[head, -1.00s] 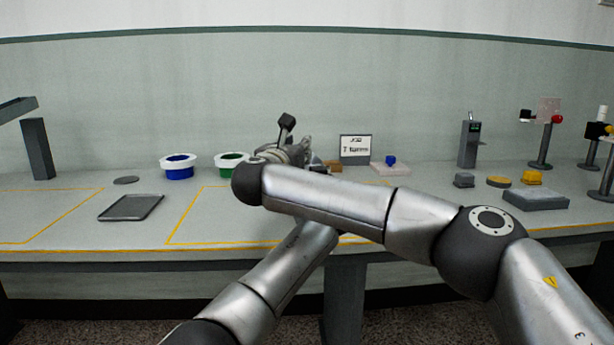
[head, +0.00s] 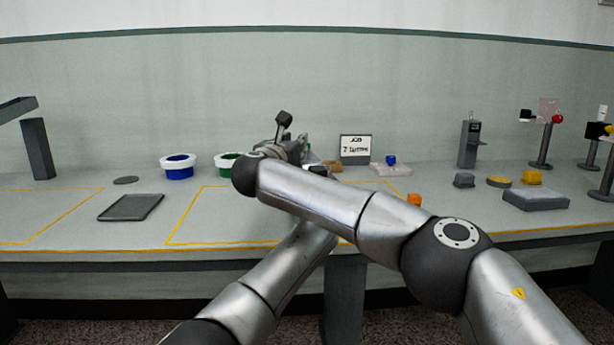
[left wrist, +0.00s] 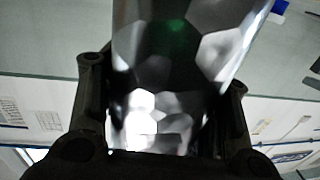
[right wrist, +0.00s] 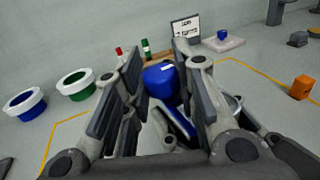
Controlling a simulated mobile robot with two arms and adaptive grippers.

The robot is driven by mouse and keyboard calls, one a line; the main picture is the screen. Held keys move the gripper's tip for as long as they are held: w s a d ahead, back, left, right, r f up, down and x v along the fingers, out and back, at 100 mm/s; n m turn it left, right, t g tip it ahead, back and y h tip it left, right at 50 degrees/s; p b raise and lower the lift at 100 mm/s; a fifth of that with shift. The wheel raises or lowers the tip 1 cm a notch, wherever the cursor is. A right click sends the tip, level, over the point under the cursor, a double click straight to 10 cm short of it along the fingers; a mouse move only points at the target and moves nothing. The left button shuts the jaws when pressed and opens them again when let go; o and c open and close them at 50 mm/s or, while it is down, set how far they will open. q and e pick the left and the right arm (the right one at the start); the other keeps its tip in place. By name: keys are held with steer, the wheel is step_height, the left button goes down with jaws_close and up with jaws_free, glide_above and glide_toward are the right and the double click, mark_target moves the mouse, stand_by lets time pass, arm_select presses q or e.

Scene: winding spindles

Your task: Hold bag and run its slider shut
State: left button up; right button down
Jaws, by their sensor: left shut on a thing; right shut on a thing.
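In the left wrist view, a shiny, see-through, faceted bag (left wrist: 180,60) fills the space between the fingers of my left gripper (left wrist: 165,110), which is shut on it. In the right wrist view, my right gripper (right wrist: 158,75) is around a blue piece (right wrist: 161,82) and shut on it. I cannot tell for sure that this piece is the bag's slider. In the head view both hands overlap in the middle above the table, and my right arm hides most of the left hand and the bag. How far the bag's mouth is closed cannot be seen.
Blue (head: 179,167) and green (head: 228,165) tubs stand left of the hands, with a grey tray (head: 131,207) nearer. A sign (head: 355,149) and a pale plate with a blue knob (head: 391,160) stand behind. An orange block (head: 413,200) lies right of my forearm.

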arm_select(q)
steer(key=shift+f, duration=0.2)
arm_select(e)
steer(key=shift+w+a, duration=0.15)
steer(key=shift+w, duration=0.55)
steer(key=c, duration=1.1)
jaws_free()
steer(key=shift+s, duration=0.1)
steer(key=shift+v, duration=5.9)
